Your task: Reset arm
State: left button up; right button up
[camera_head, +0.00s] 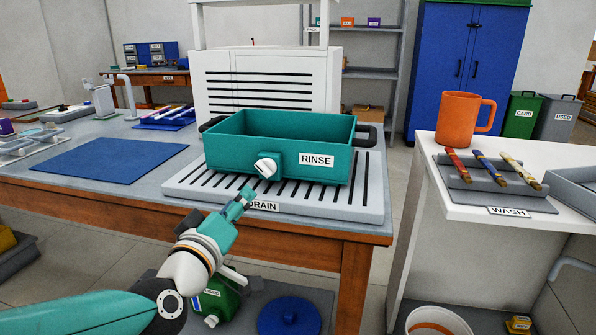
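My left gripper (243,197) is teal and reaches up from the lower left. Its fingertips are in front of the near edge of the drain rack (372,206), over the DRAIN label. Its fingers show from behind and nearly edge-on, so I cannot tell whether they are open or shut. I see nothing clearly held in it. My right gripper is not in view. A teal bin marked RINSE (225,157) with dark side handles and a white tap (266,167) stands on the drain rack, just beyond the gripper.
A blue mat (106,160) lies bare on the table left of the rack. A blue lid (289,318) lies below the table.

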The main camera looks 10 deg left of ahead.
pick_arm(q)
jog(key=w+a+f+g, duration=0.1)
jog(key=w+f+g, duration=0.1)
jog(key=f, duration=0.7)
jog(key=w+f+g, duration=0.2)
jog(key=f, duration=0.8)
jog(key=s+d+f+m+g, duration=0.1)
jog(key=s+f+g, duration=0.15)
jog(key=f, duration=0.65)
jog(key=s+d+f+m+g, duration=0.1)
jog(key=s+f+g, duration=0.15)
jog(key=f, duration=0.65)
jog(key=s+d+f+m+g+h, duration=0.1)
jog(key=s+d+f+g+h, duration=0.2)
jog(key=s+f, duration=0.85)
jog(key=s+d+f+m+g, duration=0.4)
jog(key=s+f+g, duration=0.25)
jog(key=s, duration=0.55)
notch_tip(320, 180, up, 36)
jog(key=w+t+p, duration=0.1)
jog(key=p, duration=3.5)
jog(key=shift+w+f, duration=0.1)
